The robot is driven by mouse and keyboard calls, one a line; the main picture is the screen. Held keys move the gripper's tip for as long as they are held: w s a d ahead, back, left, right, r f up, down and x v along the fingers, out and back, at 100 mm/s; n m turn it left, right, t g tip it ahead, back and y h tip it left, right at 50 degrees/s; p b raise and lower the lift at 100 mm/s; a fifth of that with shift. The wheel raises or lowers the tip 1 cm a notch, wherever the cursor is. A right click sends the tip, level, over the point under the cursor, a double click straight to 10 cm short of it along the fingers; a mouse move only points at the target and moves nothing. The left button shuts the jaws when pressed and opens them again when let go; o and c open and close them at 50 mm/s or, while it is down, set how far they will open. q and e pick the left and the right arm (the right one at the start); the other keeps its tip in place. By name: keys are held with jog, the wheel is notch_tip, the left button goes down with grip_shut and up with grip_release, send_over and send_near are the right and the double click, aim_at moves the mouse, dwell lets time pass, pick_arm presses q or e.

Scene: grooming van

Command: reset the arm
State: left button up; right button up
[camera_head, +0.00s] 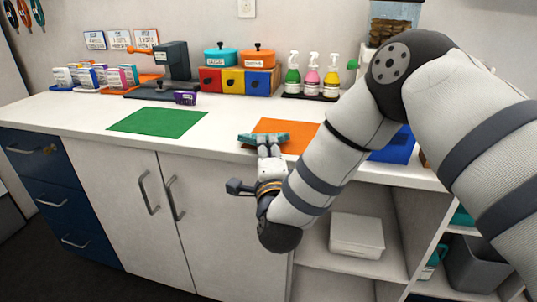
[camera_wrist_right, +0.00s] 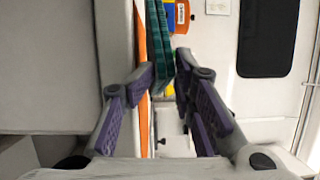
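My right gripper (camera_head: 267,143) is at the front edge of the counter, by the orange mat (camera_head: 300,138). Its fingers are closed around a teal plaid cloth-like piece (camera_head: 247,137). In the right wrist view the piece (camera_wrist_right: 160,35) sits between the two fingertips (camera_wrist_right: 164,72) and extends away from them. It appears just above the orange mat (camera_wrist_right: 140,45), which shows there as a thin strip. My left arm and gripper are not in view.
The white counter (camera_head: 215,132) carries a green mat (camera_head: 158,121), a blue mat (camera_head: 392,146) and a purple box (camera_head: 185,98). Spray bottles (camera_head: 312,78), coloured drawers (camera_head: 233,82) and a dark stand (camera_head: 172,65) line the back. Below are cabinet doors (camera_head: 120,195) and an open shelf with a white bin (camera_head: 356,235).

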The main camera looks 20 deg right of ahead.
jog(key=r+v, duration=0.1)
jog(key=v, duration=1.1)
jog(key=s+f+n+g+y+p, duration=0.1)
jog(key=s+f+n+g+y, duration=0.1)
jog(key=s+f+n+g, duration=0.45)
jog(key=s+d+f+n+g+y, duration=0.15)
jog(key=s+f, duration=0.25)
jog(key=f, duration=0.6)
jog(key=s+f+n+g+y+p, duration=0.1)
jog(key=s+f+n+g, duration=0.2)
jog(key=s+f+n, duration=0.4)
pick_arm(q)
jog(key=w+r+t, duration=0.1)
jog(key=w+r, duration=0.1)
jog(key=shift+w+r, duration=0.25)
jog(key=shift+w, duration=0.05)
pick_arm(e)
jog(key=s+d+f+n+g, duration=0.2)
jog(key=s+g, duration=0.2)
jog(key=s, duration=0.7)
jog(key=s+d+f+n+g, duration=0.2)
jog(key=s+g, duration=0.3)
jog(key=s, duration=0.7)
jog(key=shift+d+f+n+g, duration=0.3)
jog(key=shift+d+f+n, duration=0.05)
jog(key=shift+f+n, duration=0.4)
